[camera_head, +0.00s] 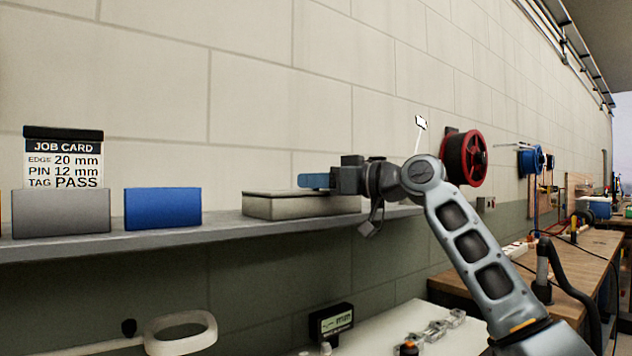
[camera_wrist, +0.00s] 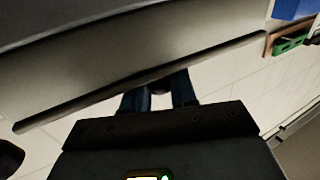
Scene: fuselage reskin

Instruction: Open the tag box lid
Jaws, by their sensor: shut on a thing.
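The grey-beige tag box (camera_head: 300,207) stands on the wall shelf in the head view. Its flat lid (camera_head: 275,195) looks down on the box; I cannot tell if it is slightly raised. My gripper (camera_head: 315,181) reaches in from the right, its blue fingers level just above the lid. In the wrist view, the two blue fingers of my gripper (camera_wrist: 158,94) reach the dark edge of a grey panel, seemingly the lid (camera_wrist: 140,58). A small dark part shows between them, and they are shut on it. The fingertips are hidden behind the panel edge.
A blue box (camera_head: 162,208), a grey box (camera_head: 60,211) and a job card (camera_head: 63,162) stand on the shelf (camera_head: 225,229) to the left. A red reel (camera_head: 465,157) hangs on the wall beyond my arm. A white bench with a small display (camera_head: 331,322) lies below.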

